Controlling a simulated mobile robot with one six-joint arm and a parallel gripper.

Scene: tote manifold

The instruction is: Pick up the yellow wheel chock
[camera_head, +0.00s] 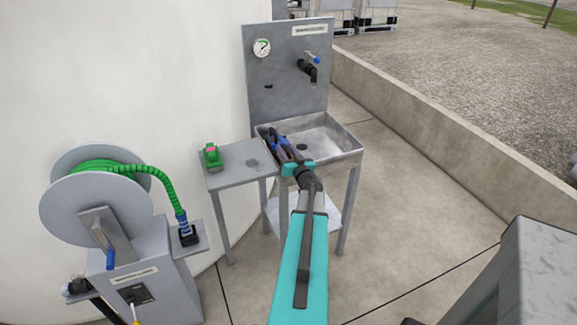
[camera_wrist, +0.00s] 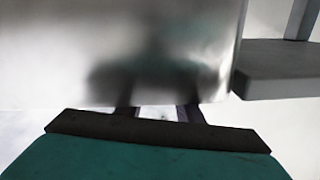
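I see no yellow wheel chock in either view. My gripper (camera_head: 279,146) is at the left part of the metal sink basin (camera_head: 340,150), with my arm reaching up to it from below. In the wrist view, the dark base of my gripper (camera_wrist: 158,113) shows with the lower parts of two fingers, a bright gap between them. A grey metal surface with a blurred dark reflection hides the fingertips. I cannot tell whether they are open or hold anything.
A green object (camera_head: 212,158) with a pinkish top stands on the small side table (camera_head: 240,172) left of the sink. A hose reel (camera_head: 95,215) with a green hose is at the left. A gauge and tap are on the back panel (camera_head: 288,90). A low concrete wall (camera_head: 430,125) runs right.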

